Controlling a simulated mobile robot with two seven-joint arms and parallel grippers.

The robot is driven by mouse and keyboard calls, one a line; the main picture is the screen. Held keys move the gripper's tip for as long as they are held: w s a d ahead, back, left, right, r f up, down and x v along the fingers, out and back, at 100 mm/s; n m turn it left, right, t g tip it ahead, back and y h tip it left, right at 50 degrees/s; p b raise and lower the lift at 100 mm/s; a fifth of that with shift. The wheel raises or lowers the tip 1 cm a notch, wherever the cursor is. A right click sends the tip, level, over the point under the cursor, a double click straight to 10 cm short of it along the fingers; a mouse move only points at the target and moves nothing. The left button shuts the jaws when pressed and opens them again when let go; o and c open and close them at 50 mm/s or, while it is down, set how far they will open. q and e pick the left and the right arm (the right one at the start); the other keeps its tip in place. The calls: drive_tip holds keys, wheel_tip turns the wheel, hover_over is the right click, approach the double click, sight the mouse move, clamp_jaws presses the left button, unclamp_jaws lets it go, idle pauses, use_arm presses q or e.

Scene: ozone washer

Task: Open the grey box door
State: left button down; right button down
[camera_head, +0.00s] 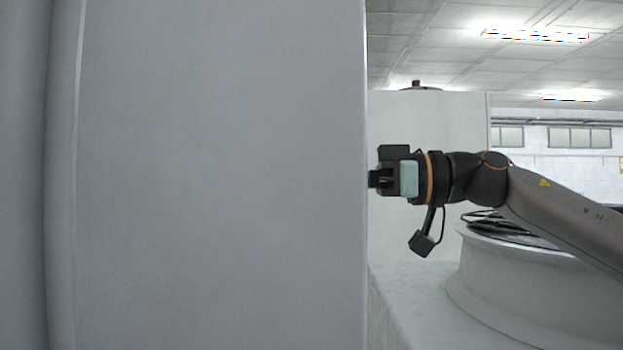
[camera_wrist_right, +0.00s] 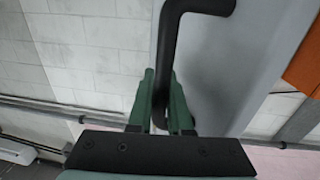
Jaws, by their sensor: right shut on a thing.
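The grey box door (camera_head: 220,180) fills most of the left and middle of the head view as a large flat panel, its right edge upright. The door also shows in the right wrist view (camera_wrist_right: 230,70). A bent black handle (camera_wrist_right: 168,45) is on it. My right gripper (camera_wrist_right: 161,95) is shut on the handle's bar, between its green fingers. In the head view my right gripper (camera_head: 373,179) is at the door's right edge, its tips partly hidden behind it. I cannot tell how far the door stands open. My left gripper is not in view.
A white box-shaped block (camera_head: 430,120) stands behind my right gripper. A round white drum (camera_head: 500,280) with dark cables on top is at the lower right, close under my right arm. A pale flat surface (camera_head: 410,305) lies below the gripper.

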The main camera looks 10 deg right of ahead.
drive_tip(key=w+d, duration=0.2)
drive_tip(key=w, duration=0.4)
drive_tip(key=shift+d, duration=0.25)
drive_tip(key=c, duration=1.1)
unclamp_jaws()
drive_tip(key=shift+d, duration=0.1)
drive_tip(key=b+v, duration=0.1)
drive_tip(key=v, duration=0.6)
drive_tip(key=shift+s+d, duration=0.1)
drive_tip(key=shift+d, duration=0.05)
